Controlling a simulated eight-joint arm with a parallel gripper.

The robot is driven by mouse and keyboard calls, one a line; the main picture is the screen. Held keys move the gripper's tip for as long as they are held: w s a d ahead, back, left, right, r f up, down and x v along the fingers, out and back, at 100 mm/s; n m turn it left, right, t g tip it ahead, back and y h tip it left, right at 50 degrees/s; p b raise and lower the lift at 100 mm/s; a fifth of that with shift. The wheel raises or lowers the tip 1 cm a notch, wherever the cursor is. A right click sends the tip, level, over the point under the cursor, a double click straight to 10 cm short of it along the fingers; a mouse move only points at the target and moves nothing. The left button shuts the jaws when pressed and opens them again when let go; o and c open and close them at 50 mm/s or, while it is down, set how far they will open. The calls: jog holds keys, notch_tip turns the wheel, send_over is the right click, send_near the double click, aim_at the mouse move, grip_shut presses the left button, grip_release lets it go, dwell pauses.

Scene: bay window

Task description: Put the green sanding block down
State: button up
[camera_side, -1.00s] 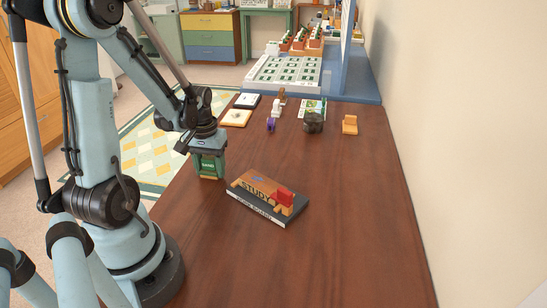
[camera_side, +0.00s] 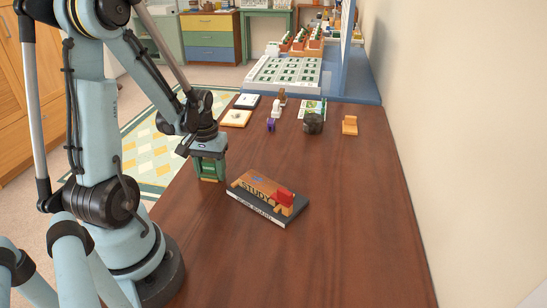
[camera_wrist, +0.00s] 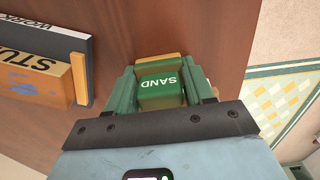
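The green sanding block lies between the fingers of my gripper (camera_side: 210,168), near the left edge of the brown table. In the wrist view the block (camera_wrist: 160,88) shows its white "SAND" lettering upside down, with a tan strip at its far edge. The green fingers of my gripper (camera_wrist: 162,92) stand close on both sides of it. I cannot tell whether they press on it. The block's underside is hidden, so contact with the table is unclear.
Small figures and a dark pot (camera_side: 313,123) stand farther back. The front and right of the table (camera_side: 345,225) are clear.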

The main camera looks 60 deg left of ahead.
aim_at(210, 162)
jog(key=shift+o, duration=0.2)
notch_tip(210, 162, up, 12)
jog(key=shift+d+r, duration=0.15)
jog(key=shift+d, duration=0.05)
jog(key=w+d+r+m+t, duration=0.1)
jog(key=w+d+m+t, duration=0.1)
jog(key=d, duration=0.7)
jog(key=w+d+m+t, duration=0.3)
jog(key=d+m+t, duration=0.2)
jog(key=d, duration=0.5)
jog(key=shift+w+d+r+m, duration=0.2)
jog(key=shift+w+r+m, duration=0.15)
jog(key=shift+m, duration=0.65)
jog(key=shift+o, duration=0.5)
dwell(0.5)
